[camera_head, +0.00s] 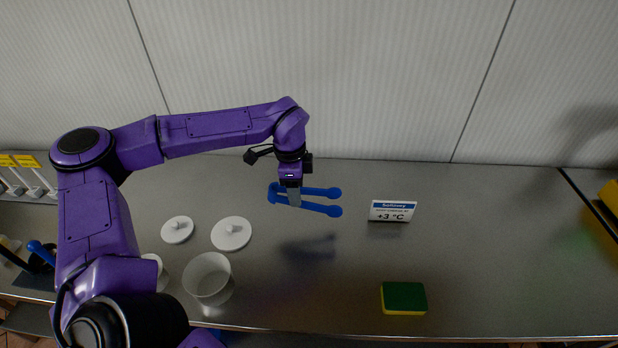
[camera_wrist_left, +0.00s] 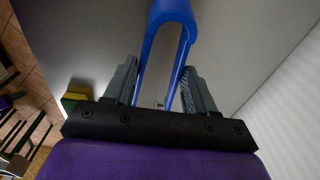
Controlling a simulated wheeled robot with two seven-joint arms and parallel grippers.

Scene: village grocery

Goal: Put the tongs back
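The blue tongs (camera_head: 320,209) are held level above the steel counter, with their two round-ended arms spread to the right. My left gripper (camera_head: 294,198) is shut on them near their bent end. In the left wrist view the bend of the tongs (camera_wrist_left: 172,14) rises between the two grey fingers of my left gripper (camera_wrist_left: 160,88), and the fingers lie close to its two arms. A shadow lies on the counter below the tongs. My right gripper is not in view.
On the steel counter (camera_head: 480,250) are two white lids (camera_head: 231,234) and a white pot (camera_head: 209,278). A price sign (camera_head: 392,211) and a green-yellow sponge (camera_head: 403,298) stand to the right. A blue-handled item (camera_head: 41,254) is at far left. The counter's middle is clear.

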